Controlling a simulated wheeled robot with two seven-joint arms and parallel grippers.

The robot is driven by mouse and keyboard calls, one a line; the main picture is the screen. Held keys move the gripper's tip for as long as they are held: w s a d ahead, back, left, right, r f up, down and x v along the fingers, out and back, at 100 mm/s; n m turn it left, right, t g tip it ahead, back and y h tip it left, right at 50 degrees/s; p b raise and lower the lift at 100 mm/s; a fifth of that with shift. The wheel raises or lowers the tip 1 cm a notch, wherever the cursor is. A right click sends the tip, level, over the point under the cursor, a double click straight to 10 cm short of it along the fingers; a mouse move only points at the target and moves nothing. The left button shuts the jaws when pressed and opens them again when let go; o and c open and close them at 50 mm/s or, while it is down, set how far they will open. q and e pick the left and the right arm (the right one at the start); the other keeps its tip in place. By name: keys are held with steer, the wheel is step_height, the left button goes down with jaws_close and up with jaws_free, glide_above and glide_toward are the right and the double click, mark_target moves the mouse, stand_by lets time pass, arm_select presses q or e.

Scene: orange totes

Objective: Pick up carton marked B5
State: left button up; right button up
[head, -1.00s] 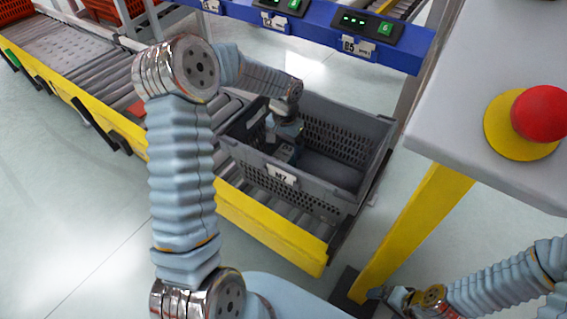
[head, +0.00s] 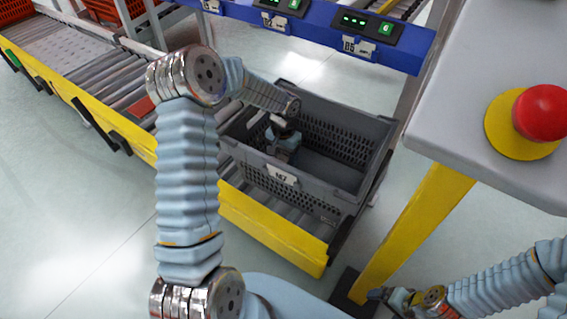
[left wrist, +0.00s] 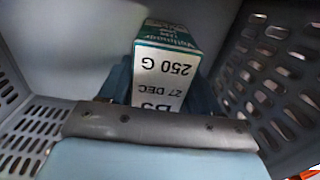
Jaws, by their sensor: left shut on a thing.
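The carton marked B5 (left wrist: 163,75) shows in the left wrist view, white-fronted with a teal top. Its label, "B5", "27 DEC" and "250 G", reads upside down. My left gripper (left wrist: 160,92) is shut on it, with a blue-grey finger on each side. In the head view my left gripper (head: 284,150) is inside the grey tote (head: 325,195) labelled M7, toward its left end. I cannot clearly make out the carton there. My right gripper (head: 388,296) is low at the right, away from the tote; its jaws are too small to read.
The tote's perforated walls stand close around my left gripper. It sits on a roller conveyor with a yellow side rail (head: 265,232). A blue beam (head: 330,30) with displays runs behind. A grey panel with a red button (head: 543,111) stands right.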

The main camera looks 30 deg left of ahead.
arm_select(q)
steer(key=shift+c, duration=0.7)
